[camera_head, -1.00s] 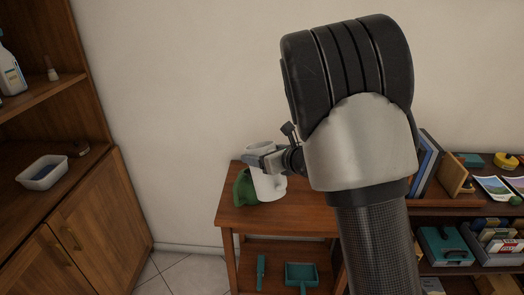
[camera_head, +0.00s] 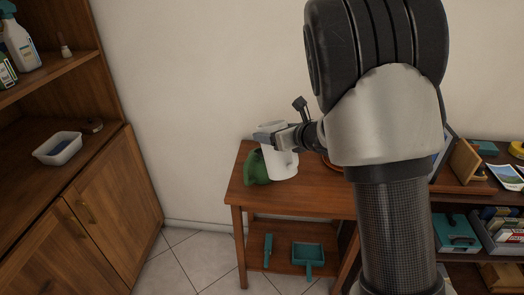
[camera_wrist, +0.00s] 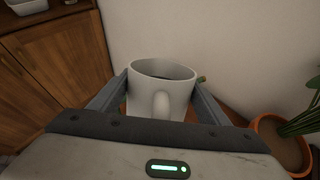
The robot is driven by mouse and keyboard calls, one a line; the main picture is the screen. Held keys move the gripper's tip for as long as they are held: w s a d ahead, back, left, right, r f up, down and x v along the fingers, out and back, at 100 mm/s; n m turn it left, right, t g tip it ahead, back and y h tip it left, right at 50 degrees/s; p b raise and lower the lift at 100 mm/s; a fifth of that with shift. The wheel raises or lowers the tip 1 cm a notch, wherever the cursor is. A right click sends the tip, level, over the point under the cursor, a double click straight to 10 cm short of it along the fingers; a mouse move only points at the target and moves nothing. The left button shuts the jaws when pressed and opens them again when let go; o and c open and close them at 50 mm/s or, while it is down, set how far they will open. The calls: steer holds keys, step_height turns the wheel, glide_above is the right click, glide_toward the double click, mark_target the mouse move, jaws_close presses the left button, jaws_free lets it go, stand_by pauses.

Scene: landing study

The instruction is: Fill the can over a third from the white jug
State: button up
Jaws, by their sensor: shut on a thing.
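The white jug (camera_head: 281,164) is at the left end of the small wooden table (camera_head: 314,204). My gripper (camera_head: 276,136) is shut on it near its top. In the wrist view the jug (camera_wrist: 147,95) stands roughly upright between the two fingers (camera_wrist: 160,92), its handle towards the camera; its inside looks dark and I cannot tell the level. I cannot tell whether its base touches the table. A green object, likely the can (camera_head: 256,168), is just left of and partly behind the jug. Its opening is not visible.
A terracotta pot with a plant (camera_wrist: 284,146) is right of the jug in the wrist view. A wooden cabinet (camera_head: 95,205) with a white tub (camera_head: 58,148) stands left. A teal dustpan (camera_head: 307,254) lies on the table's lower shelf. My arm hides much of the table's right.

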steer(key=shift+r, duration=0.15)
steer(key=shift+w+r+p, duration=0.1)
steer(key=shift+r+p, duration=0.05)
steer(key=shift+p, duration=0.35)
stand_by(0.4)
steer(key=shift+f, duration=0.2)
steer(key=shift+f+g+h+b, duration=0.4)
steer(key=shift+f+b, duration=0.55)
steer(key=shift+f, duration=0.7)
steer(key=shift+a+r+g+p, duration=0.1)
steer(key=shift+r+g+p, duration=0.25)
steer(key=shift+p, duration=1.1)
steer(key=shift+f+p, duration=0.2)
steer(key=shift+p, duration=0.15)
steer(key=shift+w+r+g+h+p, duration=0.15)
steer(key=shift+g+h+p, duration=0.15)
steer(key=shift+p, duration=0.25)
